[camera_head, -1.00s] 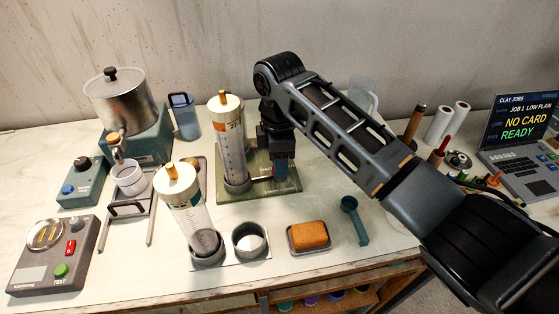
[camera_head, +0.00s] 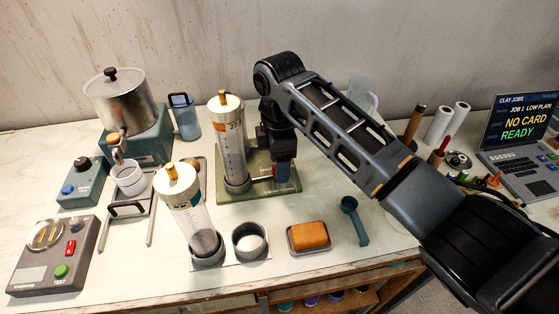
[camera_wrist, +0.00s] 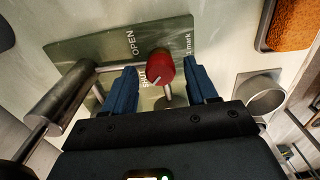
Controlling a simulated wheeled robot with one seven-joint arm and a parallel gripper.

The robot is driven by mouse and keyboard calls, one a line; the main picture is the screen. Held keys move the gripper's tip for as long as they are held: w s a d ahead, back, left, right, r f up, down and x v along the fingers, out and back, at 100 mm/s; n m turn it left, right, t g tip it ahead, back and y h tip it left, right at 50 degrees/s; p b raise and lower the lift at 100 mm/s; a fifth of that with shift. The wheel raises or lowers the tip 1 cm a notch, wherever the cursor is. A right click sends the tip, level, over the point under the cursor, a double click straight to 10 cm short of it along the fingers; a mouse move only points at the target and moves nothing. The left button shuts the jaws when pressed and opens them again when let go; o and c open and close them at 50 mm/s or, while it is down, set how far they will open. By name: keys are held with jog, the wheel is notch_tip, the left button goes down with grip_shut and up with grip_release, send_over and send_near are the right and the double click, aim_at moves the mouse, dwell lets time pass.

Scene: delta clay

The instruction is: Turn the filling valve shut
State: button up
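The filling valve's red handle (camera_wrist: 160,66) shows in the wrist view, on a metal pipe from the cylinder's base above a green plate (camera_wrist: 70,48). The plate is marked OPEN and SHUT; the SHUT lettering is partly covered. My gripper (camera_wrist: 161,72) is open, one blue finger on each side of the red handle. I cannot tell whether either finger touches it. In the head view my gripper (camera_head: 283,170) points down over the green plate (camera_head: 250,190), to the right of the clear cylinder (camera_head: 231,140), and mostly hides the valve.
A second clear cylinder (camera_head: 188,215) stands tilted at front left, beside a grey ring holder (camera_head: 250,240). An orange sponge (camera_head: 310,235) in a tray and a teal scoop (camera_head: 356,222) lie in front. A metal pot (camera_head: 122,100) stands at back left.

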jog(key=shift+r+b, duration=0.7)
jog(key=shift+r, duration=3.15)
